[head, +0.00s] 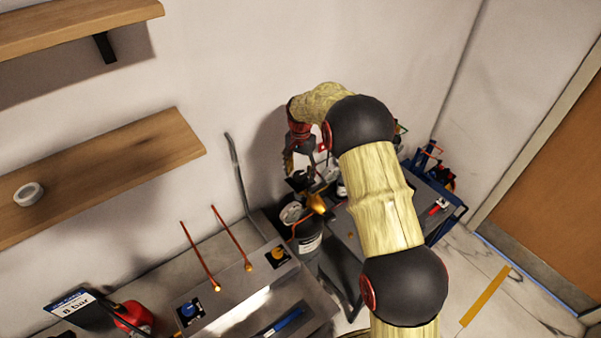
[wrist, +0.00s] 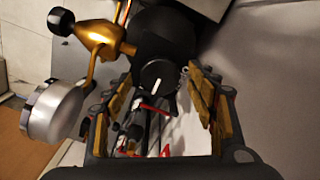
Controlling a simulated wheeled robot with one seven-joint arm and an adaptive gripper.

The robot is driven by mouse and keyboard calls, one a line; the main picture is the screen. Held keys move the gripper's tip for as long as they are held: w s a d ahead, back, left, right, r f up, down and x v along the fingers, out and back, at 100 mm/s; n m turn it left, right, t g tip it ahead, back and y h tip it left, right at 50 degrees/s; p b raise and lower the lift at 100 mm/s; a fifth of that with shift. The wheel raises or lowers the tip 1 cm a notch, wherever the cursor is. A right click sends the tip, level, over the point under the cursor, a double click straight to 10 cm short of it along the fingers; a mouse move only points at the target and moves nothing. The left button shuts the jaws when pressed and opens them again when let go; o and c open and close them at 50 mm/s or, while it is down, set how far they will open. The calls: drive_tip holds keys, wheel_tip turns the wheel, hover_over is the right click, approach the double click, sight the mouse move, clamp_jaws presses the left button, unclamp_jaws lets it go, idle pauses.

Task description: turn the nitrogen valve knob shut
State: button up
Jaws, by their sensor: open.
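The valve knob (wrist: 158,76) is round and black with a white mark pointing up in the wrist view. It sits on a dark valve body beside a brass regulator (wrist: 95,30) with a round gauge (wrist: 52,112). My gripper (wrist: 161,88) is open, its tan-padded fingers spread to the left and right of the knob; no contact shows. In the head view my gripper (head: 302,176) is above the dark gas cylinder (head: 309,243) with a white label, near the brass regulator (head: 318,204). The knob cannot be made out clearly there.
A bench box (head: 235,290) with two copper rods stands left of the cylinder. A grey cart (head: 350,235) with tools is at the right, close behind my arm. Wooden shelves (head: 110,180) are on the wall at the left. A red object (head: 133,317) stands at lower left.

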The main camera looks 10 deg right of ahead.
sight(300, 174)
wheel_tip(300, 174, up, 12)
drive_tip(key=shift+f, duration=0.2)
idle(0.6)
drive_tip(key=s+f+n+t+b, duration=0.1)
drive_tip(key=s+n+b, duration=0.3)
drive_tip(key=s, duration=1.7)
drive_tip(key=s+f+n+t+b, duration=0.2)
drive_tip(key=s+n+t+b, duration=0.2)
drive_tip(key=s+b, duration=1.1)
drive_tip(key=s, duration=0.7)
drive_tip(key=shift+f+t, duration=0.25)
drive_tip(key=shift+t, duration=0.05)
